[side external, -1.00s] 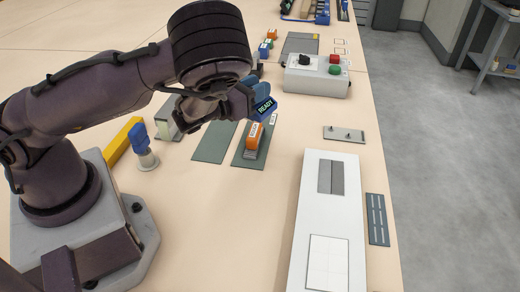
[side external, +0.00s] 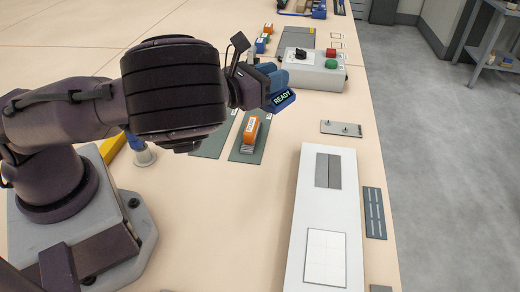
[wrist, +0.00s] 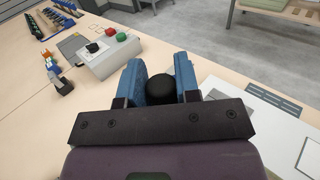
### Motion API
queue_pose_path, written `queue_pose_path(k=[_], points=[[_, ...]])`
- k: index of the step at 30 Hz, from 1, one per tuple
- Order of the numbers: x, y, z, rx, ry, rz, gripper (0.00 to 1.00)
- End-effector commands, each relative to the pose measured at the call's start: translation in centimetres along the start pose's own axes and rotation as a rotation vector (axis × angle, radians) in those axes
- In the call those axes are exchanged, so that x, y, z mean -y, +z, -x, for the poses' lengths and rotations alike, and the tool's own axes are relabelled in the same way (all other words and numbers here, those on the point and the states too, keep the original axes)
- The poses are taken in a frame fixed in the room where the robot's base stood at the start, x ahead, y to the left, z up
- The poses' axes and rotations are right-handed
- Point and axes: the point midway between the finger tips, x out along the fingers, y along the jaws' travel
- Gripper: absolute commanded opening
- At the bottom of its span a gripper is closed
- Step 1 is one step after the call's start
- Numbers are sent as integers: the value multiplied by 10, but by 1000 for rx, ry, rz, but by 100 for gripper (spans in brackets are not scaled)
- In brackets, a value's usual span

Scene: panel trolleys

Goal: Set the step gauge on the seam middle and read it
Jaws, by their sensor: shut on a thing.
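The step gauge (side external: 283,100) is a dark blue block with a lit display that reads READY. My gripper (side external: 273,84) is shut on it and holds it up above the table, left of the control box. In the wrist view, a round black knob (wrist: 161,94) sits between my blue fingers, and the rest of the gauge is hidden. Two grey plates (side external: 322,170) lie side by side on a long white panel (side external: 318,208), with a thin seam between them. The gauge is apart from the panel, beyond its far end.
A control box (side external: 312,72) with a black knob and red and green buttons stands behind. An orange tool (side external: 251,128) lies on a green mat (side external: 243,154). A small plate with two pins (side external: 341,128) and a dark slotted plate (side external: 375,212) lie near the right table edge.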

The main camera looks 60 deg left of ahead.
Motion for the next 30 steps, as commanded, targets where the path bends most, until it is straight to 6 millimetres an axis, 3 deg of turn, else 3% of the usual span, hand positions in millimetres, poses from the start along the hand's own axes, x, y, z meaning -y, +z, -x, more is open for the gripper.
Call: queue_pose_path(k=[10, 14, 30], points=[[-2, 0, 0, 1, 5, 5, 0], [-13, -4, -5, 0, 34, -4, 0], [-159, -31, -46, 0, 486, -16, 0]])
